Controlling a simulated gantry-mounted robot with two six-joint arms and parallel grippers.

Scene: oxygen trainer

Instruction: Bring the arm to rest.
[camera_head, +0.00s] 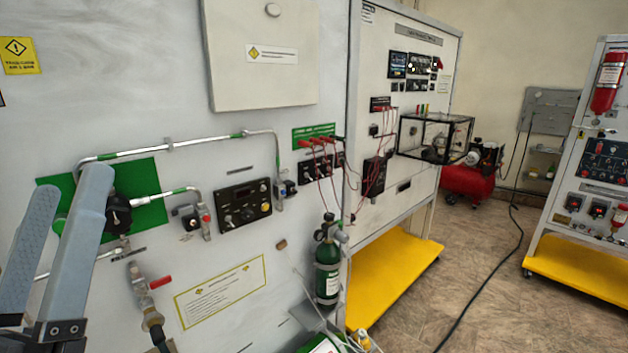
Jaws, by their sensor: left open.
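My left gripper (71,184) shows at the lower left of the head view, its two pale grey fingers pointing up and spread apart. It is open, and nothing shows between the fingers. It stands in front of a green plate (140,172) on the white trainer panel. A black knob (118,214) on that plate shows just right of the right finger. I cannot tell whether the finger touches the knob. Part of the plate is hidden behind the fingers. My right gripper is not in view.
Metal pipes (205,143), a red-handled valve (160,282) and a black control box (243,205) are on the panel. A green cylinder (328,270) stands lower right. Further back are a second trainer (425,75), a red compressor (467,184) and open floor (480,270).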

